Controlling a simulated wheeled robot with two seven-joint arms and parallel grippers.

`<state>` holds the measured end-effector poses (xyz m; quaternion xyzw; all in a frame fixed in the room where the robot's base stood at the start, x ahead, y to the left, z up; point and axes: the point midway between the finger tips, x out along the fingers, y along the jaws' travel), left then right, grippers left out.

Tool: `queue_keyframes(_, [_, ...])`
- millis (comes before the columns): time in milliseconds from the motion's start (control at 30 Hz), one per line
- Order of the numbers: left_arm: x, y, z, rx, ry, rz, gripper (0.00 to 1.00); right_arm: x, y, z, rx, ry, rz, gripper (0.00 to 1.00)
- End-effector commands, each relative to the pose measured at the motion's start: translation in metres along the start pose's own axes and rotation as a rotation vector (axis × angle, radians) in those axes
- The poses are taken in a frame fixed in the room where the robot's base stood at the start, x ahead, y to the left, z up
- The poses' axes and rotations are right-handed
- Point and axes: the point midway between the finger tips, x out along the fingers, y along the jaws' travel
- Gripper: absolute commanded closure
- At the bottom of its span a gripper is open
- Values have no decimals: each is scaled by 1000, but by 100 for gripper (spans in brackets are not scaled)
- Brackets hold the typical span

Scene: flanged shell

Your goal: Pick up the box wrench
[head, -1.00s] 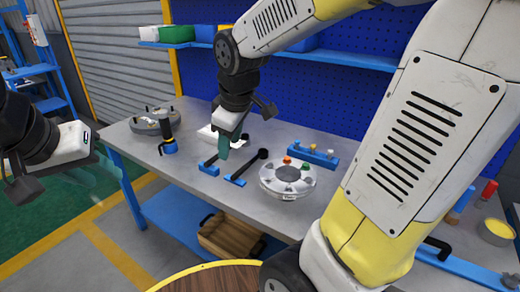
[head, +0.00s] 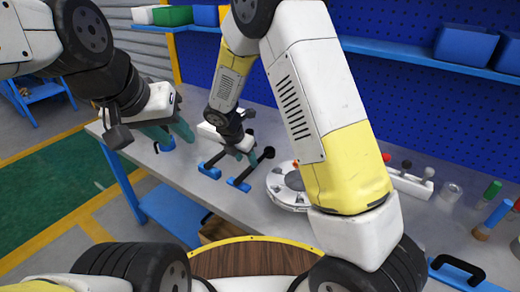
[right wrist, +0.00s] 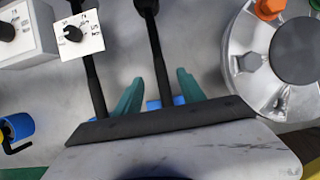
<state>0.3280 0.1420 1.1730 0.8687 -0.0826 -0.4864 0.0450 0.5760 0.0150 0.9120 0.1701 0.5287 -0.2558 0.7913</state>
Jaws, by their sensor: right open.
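The box wrench appears to be the black tool with a round end (head: 268,152), lying on a blue rest on the bench. In the right wrist view its dark shaft (right wrist: 160,60) runs down between my fingers, and its far end meets the top edge. My right gripper (right wrist: 160,92) is open, with one teal finger on either side of this shaft; contact cannot be told. It also shows in the head view (head: 246,154), low over the tool. My left gripper (head: 168,132) is open and empty above the bench's left part.
A round grey flanged part (head: 283,190) stands close on the right. Small bottles (head: 487,195) stand at the far right. A blue shelf (head: 400,56) runs behind.

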Motion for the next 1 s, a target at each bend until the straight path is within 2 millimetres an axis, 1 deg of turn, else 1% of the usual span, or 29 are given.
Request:
queue_keyframes(333, [0,0,0,0,0,0,64,48,-1,4,2,1,-3,53])
queue_keyframes(433, [0,0,0,0,0,0,64,55,-1,4,3,0,-1,53])
queue_keyframes(667, [0,0,0,0,0,0,64,56,-1,4,4,0,0,53])
queue_keyframes(767, [0,0,0,0,0,0,64,56,-1,4,4,0,0,70])
queue_keyframes(900, [0,0,0,0,0,0,64,56,-1,4,4,0,0,98])
queue_keyframes(933, [0,0,0,0,0,0,64,56,-1,4,4,0,0,100])
queue_keyframes(1000, [0,0,0,0,0,0,64,55,-1,4,4,0,0,100])
